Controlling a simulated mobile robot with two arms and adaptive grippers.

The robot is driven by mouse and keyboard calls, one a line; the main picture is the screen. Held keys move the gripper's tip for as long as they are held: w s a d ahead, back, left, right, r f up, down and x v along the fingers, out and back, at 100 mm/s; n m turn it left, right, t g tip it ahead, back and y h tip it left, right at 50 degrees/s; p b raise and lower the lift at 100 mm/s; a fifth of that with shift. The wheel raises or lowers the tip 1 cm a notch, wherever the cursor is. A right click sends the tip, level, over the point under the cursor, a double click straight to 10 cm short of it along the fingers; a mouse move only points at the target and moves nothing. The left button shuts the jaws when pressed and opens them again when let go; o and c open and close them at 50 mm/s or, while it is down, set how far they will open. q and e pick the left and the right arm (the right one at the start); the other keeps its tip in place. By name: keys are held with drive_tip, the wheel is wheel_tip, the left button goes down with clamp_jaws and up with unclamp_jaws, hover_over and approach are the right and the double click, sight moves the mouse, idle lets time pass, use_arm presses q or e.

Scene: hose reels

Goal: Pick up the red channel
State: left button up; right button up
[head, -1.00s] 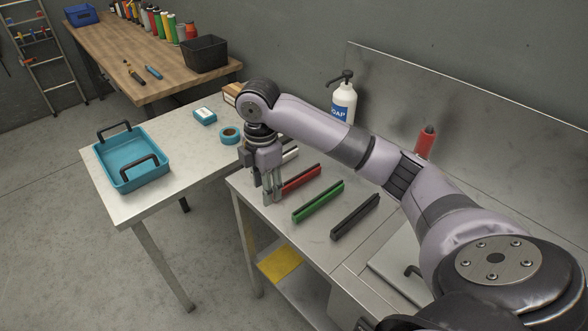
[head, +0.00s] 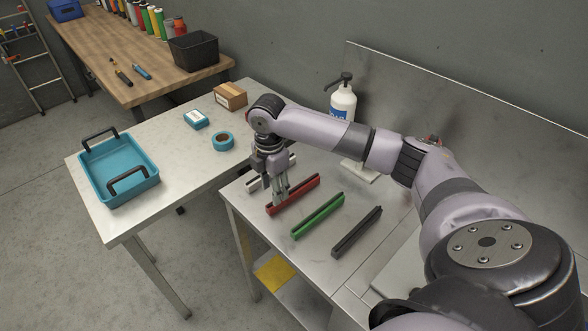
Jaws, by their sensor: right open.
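The red channel (head: 300,190) lies on the steel bench top, between a white or silver channel (head: 262,180) and a green channel (head: 317,216). A dark grey channel (head: 357,232) lies to the right of the green one. My right gripper (head: 281,199) points down at the red channel, with its fingers open around or just in front of its left half. I cannot tell whether the fingers touch it. The gripper hides part of the red and white channels. My left gripper is not in view.
A teal tray with black handles (head: 86,187) stands on the left table, near blue tape (head: 223,141), a teal box (head: 195,119) and a cardboard box (head: 230,96). A soap bottle (head: 343,103) stands behind my right arm. A wall panel bounds the bench's back.

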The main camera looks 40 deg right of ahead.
sight(294, 194)
drive_tip(key=shift+f, duration=0.15)
drive_tip(key=shift+s+f, duration=0.1)
drive_tip(key=shift+f, duration=0.25)
wheel_tip(294, 194, down, 4)
drive_tip(key=shift+d+r+p, duration=0.1)
drive_tip(key=shift+d+p, duration=0.05)
drive_tip(key=shift+p, duration=0.55)
drive_tip(key=shift+f, duration=0.3)
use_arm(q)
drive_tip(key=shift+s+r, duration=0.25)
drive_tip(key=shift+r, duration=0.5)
use_arm(e)
drive_tip(key=shift+c, duration=0.2)
drive_tip(key=c, duration=0.5)
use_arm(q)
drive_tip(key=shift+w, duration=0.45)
use_arm(e)
clamp_jaws()
